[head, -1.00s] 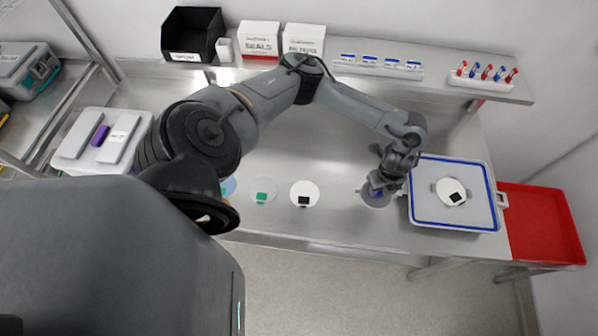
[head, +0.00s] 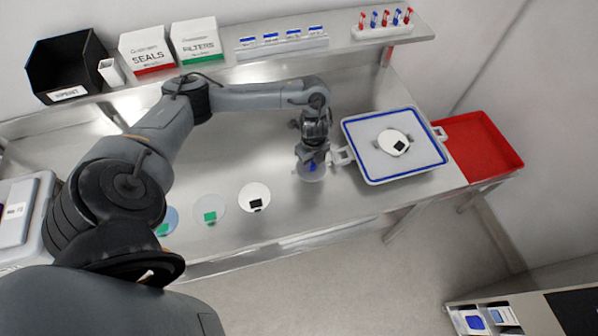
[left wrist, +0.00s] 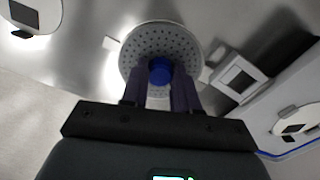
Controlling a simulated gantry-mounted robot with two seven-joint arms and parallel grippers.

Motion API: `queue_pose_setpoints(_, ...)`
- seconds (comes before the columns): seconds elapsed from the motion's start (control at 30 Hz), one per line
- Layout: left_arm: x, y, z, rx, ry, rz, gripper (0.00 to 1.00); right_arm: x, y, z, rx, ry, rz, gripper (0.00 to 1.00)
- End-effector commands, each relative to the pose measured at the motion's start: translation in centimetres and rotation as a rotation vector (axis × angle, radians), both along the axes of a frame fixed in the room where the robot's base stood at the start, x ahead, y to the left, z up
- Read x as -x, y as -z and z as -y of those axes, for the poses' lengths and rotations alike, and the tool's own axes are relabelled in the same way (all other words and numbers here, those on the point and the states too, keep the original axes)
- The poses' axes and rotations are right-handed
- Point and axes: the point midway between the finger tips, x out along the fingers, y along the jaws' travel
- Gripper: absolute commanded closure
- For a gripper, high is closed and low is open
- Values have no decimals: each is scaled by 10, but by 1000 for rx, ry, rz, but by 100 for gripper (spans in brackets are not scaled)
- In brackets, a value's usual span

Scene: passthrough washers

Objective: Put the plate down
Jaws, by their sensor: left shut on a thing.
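The plate (head: 313,174) is a round, grey, perforated disc with a blue knob (left wrist: 160,70) at its centre. In the left wrist view its perforated face (left wrist: 158,38) fills the upper middle. My left gripper (head: 311,163) is shut on the knob, with its two dark fingers on either side of it. In the head view the gripper and arm partly cover the plate. The plate is over the steel bench (head: 285,222), just left of the blue-rimmed tray. I cannot tell whether it touches the bench. My right gripper is not in view.
The blue-rimmed tray (head: 372,170) holds a white disc (head: 393,142) with a black tag. A red tray (head: 484,145) is right of it. A white disc (head: 255,197) and two tinted discs lie left of the plate. Boxes and racks line the back shelf (head: 350,40).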

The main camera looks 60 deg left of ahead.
Motion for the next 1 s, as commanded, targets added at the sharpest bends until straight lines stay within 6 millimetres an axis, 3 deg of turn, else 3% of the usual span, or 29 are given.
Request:
queue_pose_setpoints(0.03, 7, 9, -5, -1, -1, -4, 100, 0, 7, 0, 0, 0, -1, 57)
queue_pose_setpoints(0.3, 25, 21, -23, 0, 0, 0, 100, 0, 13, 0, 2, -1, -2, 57)
queue_pose_setpoints(0.53, 28, 26, -25, 1, 0, 0, 100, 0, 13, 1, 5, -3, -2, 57)
queue_pose_setpoints(0.8, 28, 58, -25, 0, -1, -1, 100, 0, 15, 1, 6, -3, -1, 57)
queue_pose_setpoints(1.0, 27, 62, -25, 0, 0, 2, 100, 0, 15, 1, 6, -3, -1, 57)
